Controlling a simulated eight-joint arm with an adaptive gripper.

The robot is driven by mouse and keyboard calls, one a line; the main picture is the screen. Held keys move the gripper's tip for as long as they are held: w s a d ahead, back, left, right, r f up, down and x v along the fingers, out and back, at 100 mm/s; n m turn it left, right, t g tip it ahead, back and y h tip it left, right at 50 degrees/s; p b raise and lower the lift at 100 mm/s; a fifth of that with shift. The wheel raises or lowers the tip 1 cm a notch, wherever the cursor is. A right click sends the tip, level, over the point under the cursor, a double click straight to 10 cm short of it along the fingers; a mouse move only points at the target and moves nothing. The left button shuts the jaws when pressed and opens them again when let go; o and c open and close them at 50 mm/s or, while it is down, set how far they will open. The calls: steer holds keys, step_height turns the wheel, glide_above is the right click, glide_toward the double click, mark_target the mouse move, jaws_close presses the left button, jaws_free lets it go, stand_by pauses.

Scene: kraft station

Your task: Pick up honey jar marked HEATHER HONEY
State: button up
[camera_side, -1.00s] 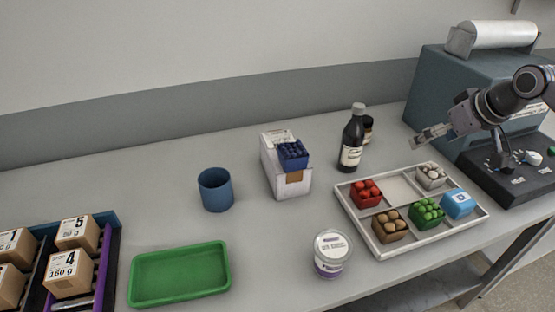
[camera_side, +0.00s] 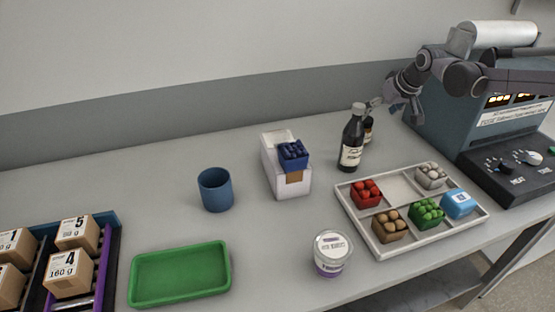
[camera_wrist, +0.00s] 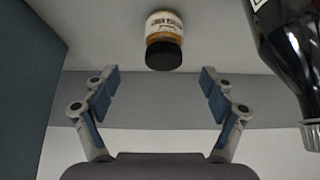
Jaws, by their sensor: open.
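A small jar with a black lid, amber contents and a white label stands behind the dark bottle in the side view; this honey jar (camera_side: 368,130) is partly hidden there. In the wrist view the jar (camera_wrist: 163,30) appears upside down at top centre, its lid toward me. Its label print is too small to read surely. My gripper (camera_side: 376,104) is above and close to the jar in the side view. In the wrist view my gripper (camera_wrist: 161,80) is open and empty, with the jar beyond the fingertips, centred between them.
The dark bottle (camera_side: 352,145) stands close beside the jar; it fills the wrist view's right edge (camera_wrist: 290,40). A teal machine (camera_side: 440,120) stands to the right. A compartment tray (camera_side: 400,190), white box (camera_side: 290,185), blue cup (camera_side: 215,190), labelled tub (camera_side: 331,255) and green tray (camera_side: 180,275) are around.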

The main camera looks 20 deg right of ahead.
mark_target(367, 121)
steer(key=shift+a+x, duration=0.15)
steer(key=shift+x, duration=2.05)
steer(key=shift+a+x, duration=0.15)
steer(key=shift+x, duration=2.05)
steer(key=shift+w+r, duration=0.1)
steer(key=c, duration=1.5)
